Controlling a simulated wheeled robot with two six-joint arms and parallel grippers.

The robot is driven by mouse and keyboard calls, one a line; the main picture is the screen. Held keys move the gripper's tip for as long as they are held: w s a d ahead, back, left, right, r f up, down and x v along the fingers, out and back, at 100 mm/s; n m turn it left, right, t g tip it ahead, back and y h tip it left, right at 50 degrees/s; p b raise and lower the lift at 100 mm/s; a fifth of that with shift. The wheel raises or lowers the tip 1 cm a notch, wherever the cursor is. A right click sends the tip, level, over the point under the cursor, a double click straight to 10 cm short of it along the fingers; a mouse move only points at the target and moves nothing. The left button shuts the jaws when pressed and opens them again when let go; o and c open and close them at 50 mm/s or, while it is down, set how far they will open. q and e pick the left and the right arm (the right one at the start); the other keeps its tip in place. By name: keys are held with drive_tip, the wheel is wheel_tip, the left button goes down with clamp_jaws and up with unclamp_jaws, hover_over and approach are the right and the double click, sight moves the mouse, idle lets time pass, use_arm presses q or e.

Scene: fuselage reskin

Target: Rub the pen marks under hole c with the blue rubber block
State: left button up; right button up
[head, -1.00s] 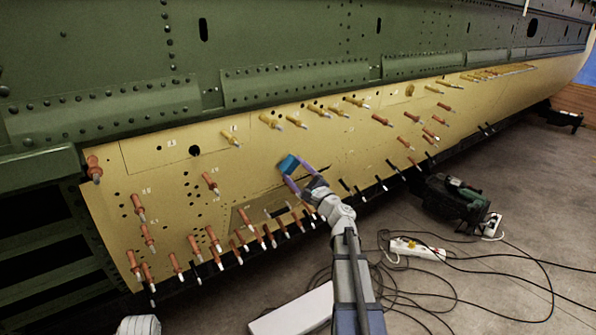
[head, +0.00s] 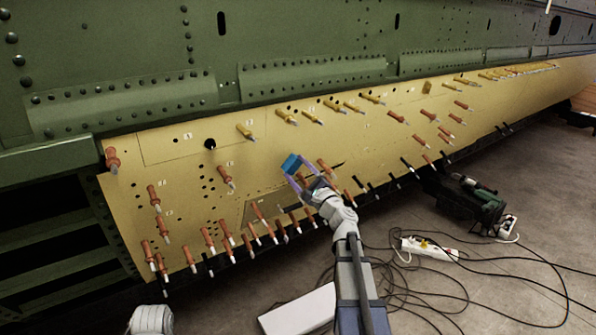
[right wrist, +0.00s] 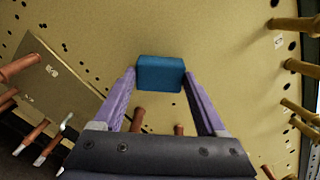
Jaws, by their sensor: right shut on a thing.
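The blue rubber block (head: 293,164) is held between the purple fingertips of my right gripper (head: 297,174), in front of the yellow skin panel (head: 265,185). In the right wrist view the block (right wrist: 160,73) sits between both fingers, with bare panel beyond it. I cannot tell whether it touches the panel. A large dark hole (head: 210,144) lies to the left of the block. The printed hole labels are too small to read, so I cannot tell which hole is c. A thin dark streak (head: 338,165) shows right of the block; I cannot tell whether it is pen. My left gripper is not in view.
Orange-handled pins (head: 225,177) stick out of the panel's left and lower parts, several close below the block. Yellow pins (head: 287,117) line its upper edge. A power strip (head: 430,248), loose cables and a dark green tool (head: 480,193) lie on the floor at right.

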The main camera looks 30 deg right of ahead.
drive_tip(key=shift+b+v, duration=0.65)
drive_tip(key=shift+v, duration=2.3)
drive_tip(key=v, duration=0.3)
drive_tip(key=shift+b, duration=0.4)
drive_tip(key=shift+d, duration=0.15)
